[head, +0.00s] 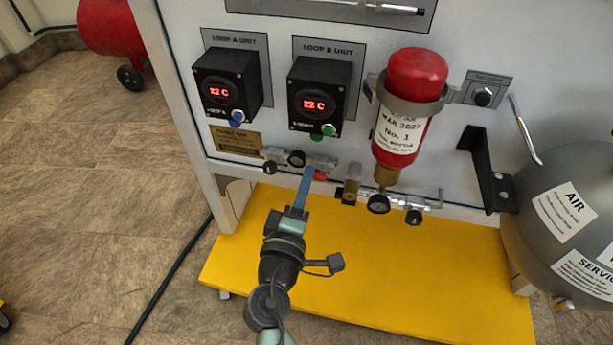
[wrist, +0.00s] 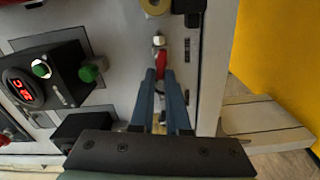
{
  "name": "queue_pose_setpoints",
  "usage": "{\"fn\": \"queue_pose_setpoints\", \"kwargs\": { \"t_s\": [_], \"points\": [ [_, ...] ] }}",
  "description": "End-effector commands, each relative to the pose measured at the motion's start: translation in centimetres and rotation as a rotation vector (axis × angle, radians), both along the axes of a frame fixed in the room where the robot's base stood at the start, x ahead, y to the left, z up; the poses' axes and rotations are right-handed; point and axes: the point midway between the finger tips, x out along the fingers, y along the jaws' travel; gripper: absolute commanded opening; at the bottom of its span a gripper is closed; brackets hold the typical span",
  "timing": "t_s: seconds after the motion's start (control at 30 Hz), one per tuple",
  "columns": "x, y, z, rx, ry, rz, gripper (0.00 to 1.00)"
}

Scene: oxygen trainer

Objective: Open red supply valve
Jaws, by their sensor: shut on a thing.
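The red supply valve handle (head: 320,175) is small and sits on the silver pipework low on the panel, below the Loop B unit. My gripper (head: 308,171) reaches up to it from below with its blue fingers. In the wrist view, the red valve handle (wrist: 162,60) shows between and just beyond the tips of my gripper (wrist: 158,74). The fingers are close together and shut on the handle. The fingers hide part of the handle, so its exact angle is hard to tell.
The Loop B unit (head: 319,97) has a green knob (head: 328,130) just above my gripper. A red bottle (head: 405,110) hangs to the right, with a gauge (head: 378,203) beneath it. A grey air tank (head: 570,215) stands at far right. A yellow platform (head: 400,270) lies below.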

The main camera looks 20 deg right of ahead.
Motion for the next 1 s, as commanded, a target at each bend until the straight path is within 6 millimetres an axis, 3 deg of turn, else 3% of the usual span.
{"fn": "queue_pose_setpoints", "kwargs": {
  "t_s": [0.4,0.97,1.0],
  "points": [
    [-0.05,0.08,-0.38,-0.157,0.109,0.001,0.0],
    [-0.07,0.04,-0.49,-0.18,0.125,0.0,0.0],
    [-0.07,0.04,-0.49,-0.18,0.125,0.0,0.19]
  ]
}}
